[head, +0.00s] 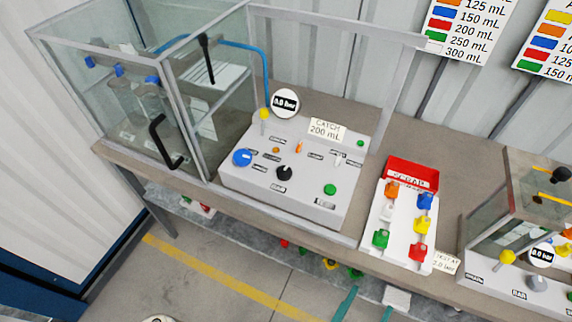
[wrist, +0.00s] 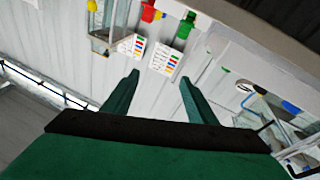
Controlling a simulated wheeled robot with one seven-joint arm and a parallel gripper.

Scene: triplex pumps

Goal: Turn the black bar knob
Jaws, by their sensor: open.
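The black bar knob (head: 284,173) sits on the sloped face of the light grey control panel (head: 245,190), left of the panel's middle. A blue round knob (head: 242,157) is to its left and a green button (head: 330,189) to its right. My gripper (wrist: 159,77) is open in the wrist view, its two green fingers apart with nothing between them. Two green fingertips of my gripper (head: 370,299) also show at the bottom of the head view, below the bench edge and well away from the knob. I cannot make out the knob in the wrist view.
A glass cabinet with a black handle (head: 164,142) stands left of the panel. A gauge (head: 285,103) and a "CATCH 200 mL" sign (head: 327,130) stand behind the knob. A white tray (head: 374,213) of coloured pieces and a red bin (head: 412,172) are right.

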